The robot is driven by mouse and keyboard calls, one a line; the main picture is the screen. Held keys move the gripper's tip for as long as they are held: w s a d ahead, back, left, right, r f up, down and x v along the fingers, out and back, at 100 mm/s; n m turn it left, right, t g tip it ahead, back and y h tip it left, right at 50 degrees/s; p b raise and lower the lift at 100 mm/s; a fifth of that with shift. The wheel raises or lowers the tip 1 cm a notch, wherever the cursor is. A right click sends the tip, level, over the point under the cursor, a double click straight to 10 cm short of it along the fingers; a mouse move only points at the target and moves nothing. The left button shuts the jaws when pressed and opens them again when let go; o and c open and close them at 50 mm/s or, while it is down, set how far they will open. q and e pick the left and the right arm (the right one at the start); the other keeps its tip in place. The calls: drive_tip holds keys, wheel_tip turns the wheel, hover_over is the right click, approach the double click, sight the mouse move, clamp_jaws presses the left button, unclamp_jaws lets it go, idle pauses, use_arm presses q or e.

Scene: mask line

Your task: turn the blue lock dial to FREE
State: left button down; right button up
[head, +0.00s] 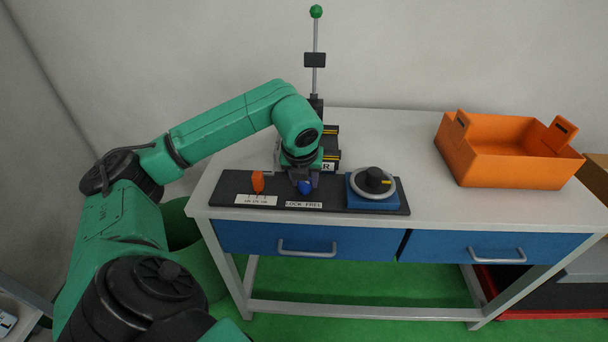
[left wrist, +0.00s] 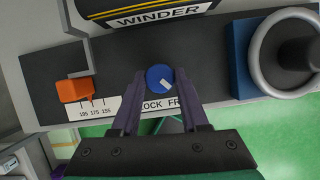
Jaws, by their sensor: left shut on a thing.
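The blue lock dial (head: 305,188) sits on the dark panel (head: 228,187) on the table, just behind the LOCK FREE label (head: 304,205). In the left wrist view the blue dial (left wrist: 160,77) is round with a white pointer mark, tilted toward the lower right. My left gripper (head: 303,183) comes down over the dial and is shut on it, one finger on each side. In the left wrist view the fingers (left wrist: 159,88) partly cover the label's ends. My right gripper is in neither view.
An orange slider (head: 258,181) with a number scale stands left of the dial. A blue block with a black knob and grey ring (head: 373,186) stands to the right. The WINDER unit (left wrist: 150,14) is behind. An orange crate (head: 510,165) is on the table's right side.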

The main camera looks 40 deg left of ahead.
use_arm(q)
drive_tip(key=shift+n, duration=0.5)
drive_tip(key=shift+c, duration=2.1)
unclamp_jaws()
drive_tip(key=shift+r, duration=0.1)
drive_tip(key=p+v, duration=0.1)
drive_tip(key=v, duration=0.7)
wheel_tip(320, 180, up, 6)
drive_tip(key=p, duration=0.3)
hover_over(305, 202)
drive_tip(key=s+d, duration=0.2)
drive_tip(key=shift+s+a, duration=0.2)
